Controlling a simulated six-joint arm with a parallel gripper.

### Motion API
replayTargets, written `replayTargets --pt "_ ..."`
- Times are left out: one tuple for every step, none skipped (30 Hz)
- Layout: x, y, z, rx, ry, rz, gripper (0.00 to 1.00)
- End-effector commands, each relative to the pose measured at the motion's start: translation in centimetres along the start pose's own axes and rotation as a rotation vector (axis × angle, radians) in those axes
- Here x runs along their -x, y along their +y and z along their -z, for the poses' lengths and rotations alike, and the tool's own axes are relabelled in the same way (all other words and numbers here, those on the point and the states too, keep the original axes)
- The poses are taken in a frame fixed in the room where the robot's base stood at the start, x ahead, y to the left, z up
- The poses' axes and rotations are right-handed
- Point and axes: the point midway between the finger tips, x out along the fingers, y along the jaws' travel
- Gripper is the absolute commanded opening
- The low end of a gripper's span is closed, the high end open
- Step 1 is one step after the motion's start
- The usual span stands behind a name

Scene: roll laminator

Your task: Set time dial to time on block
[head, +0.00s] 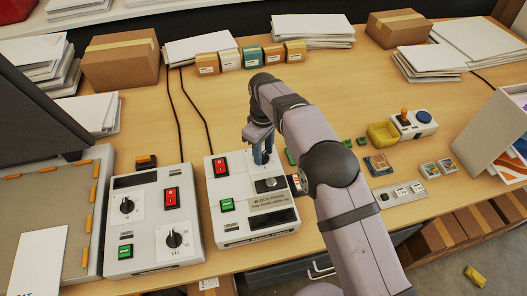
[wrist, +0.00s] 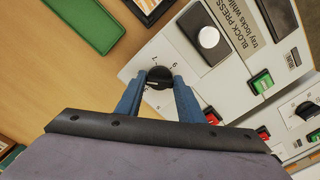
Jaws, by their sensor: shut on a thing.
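A black time dial (wrist: 158,78) sits on the white block press (head: 232,222), with a few printed marks around it in the wrist view; the marks are too small to read surely. My gripper (wrist: 159,80) is shut on the dial, one blue finger on each side. In the head view my gripper (head: 263,158) comes down on the press's upper part and hides the dial. The dial's exact setting cannot be told. I cannot make out a time written on any block.
The press also has a red switch (head: 220,166), a green button (head: 227,204) and a silver round knob (wrist: 208,37). A second white unit with two dials (head: 152,262) stands to its left. Several small boxes (head: 252,57) line the back. A green tray (wrist: 85,20) lies beside the press.

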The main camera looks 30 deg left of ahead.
Motion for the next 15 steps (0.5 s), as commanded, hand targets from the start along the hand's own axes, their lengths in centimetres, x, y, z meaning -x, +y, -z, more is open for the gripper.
replayTargets --pt "0.1 0.02 0.05 -0.044 0.002 -0.002 0.12" --pt "0.11 0.02 0.05 -0.073 0.002 -0.002 0.12" --pt "0.12 0.0 0.06 -0.11 0.002 -0.003 0.12" --pt "0.12 -0.01 0.06 -0.139 0.002 -0.003 0.12" --pt "0.12 -0.02 0.06 -0.168 0.002 -0.003 0.12" --pt "0.13 -0.03 0.07 -0.205 0.002 -0.003 0.12" --pt "0.13 -0.04 0.07 -0.234 0.002 -0.003 0.12" --pt "0.14 -0.05 0.08 -0.262 0.002 -0.003 0.12" --pt "0.14 -0.06 0.08 -0.3 0.002 -0.003 0.12" --pt "0.14 -0.07 0.09 -0.329 0.002 -0.003 0.12" --pt "0.14 -0.08 0.09 -0.357 0.002 -0.002 0.12" --pt "0.15 -0.09 0.1 -0.395 0.003 -0.002 0.12" --pt "0.15 -0.1 0.1 -0.423 0.003 -0.002 0.12" --pt "0.15 -0.11 0.11 -0.452 0.003 -0.002 0.12" --pt "0.16 -0.12 0.12 -0.49 0.003 -0.002 0.12"
